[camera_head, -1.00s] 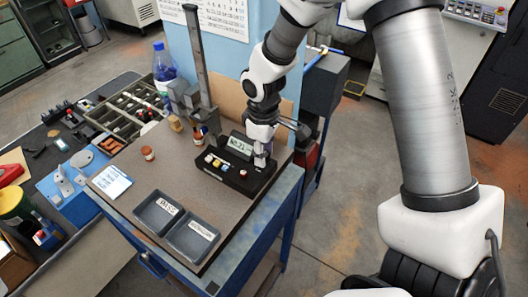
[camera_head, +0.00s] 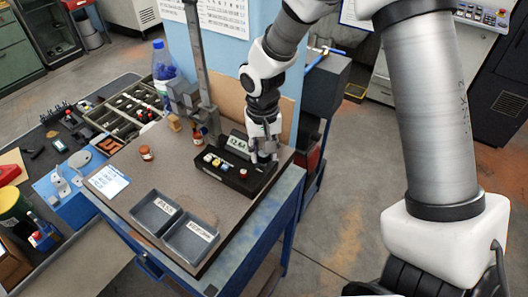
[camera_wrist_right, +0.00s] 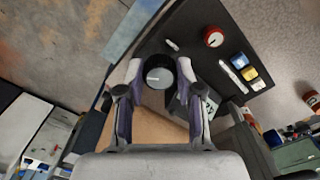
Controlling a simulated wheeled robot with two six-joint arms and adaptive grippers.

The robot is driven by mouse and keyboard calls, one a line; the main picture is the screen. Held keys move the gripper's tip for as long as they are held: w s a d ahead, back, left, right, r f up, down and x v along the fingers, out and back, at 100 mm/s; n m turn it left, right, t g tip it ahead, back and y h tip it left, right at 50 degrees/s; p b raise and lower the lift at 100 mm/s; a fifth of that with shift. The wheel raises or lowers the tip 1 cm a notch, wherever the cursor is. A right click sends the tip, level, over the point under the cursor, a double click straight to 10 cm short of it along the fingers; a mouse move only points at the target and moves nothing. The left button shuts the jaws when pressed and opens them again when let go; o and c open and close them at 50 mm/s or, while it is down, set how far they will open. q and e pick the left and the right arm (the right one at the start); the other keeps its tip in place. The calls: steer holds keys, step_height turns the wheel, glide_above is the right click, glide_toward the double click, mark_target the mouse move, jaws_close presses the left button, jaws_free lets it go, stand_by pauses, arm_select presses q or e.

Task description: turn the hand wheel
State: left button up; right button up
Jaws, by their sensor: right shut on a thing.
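The hand wheel is a short black cylinder with a silver face (camera_wrist_right: 159,76), seen between my fingers in the right wrist view. It sits on a black control box (camera_head: 232,178), at the box's far right end in the head view. My right gripper (camera_wrist_right: 158,72) is shut on the wheel, one finger on each side of it. In the head view the right gripper (camera_head: 264,154) points down at the box and mostly hides the wheel. The box carries a lit display (camera_head: 237,144), a red knob (camera_head: 243,173) and several coloured buttons. My left gripper is not in view.
Two grey trays (camera_head: 189,239) lie on the bench's near part. A blue column (camera_head: 226,60) rises behind. The bench left of the box is partly clear.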

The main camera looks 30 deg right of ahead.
mark_target(262, 153)
steer(key=m+b, duration=0.1)
steer(key=m, duration=0.3)
steer(key=shift+m, duration=2.1)
steer(key=o, duration=0.9)
steer(key=shift+c, duration=0.2)
steer(key=shift+w, duration=0.1)
step_height(262, 153, up, 12)
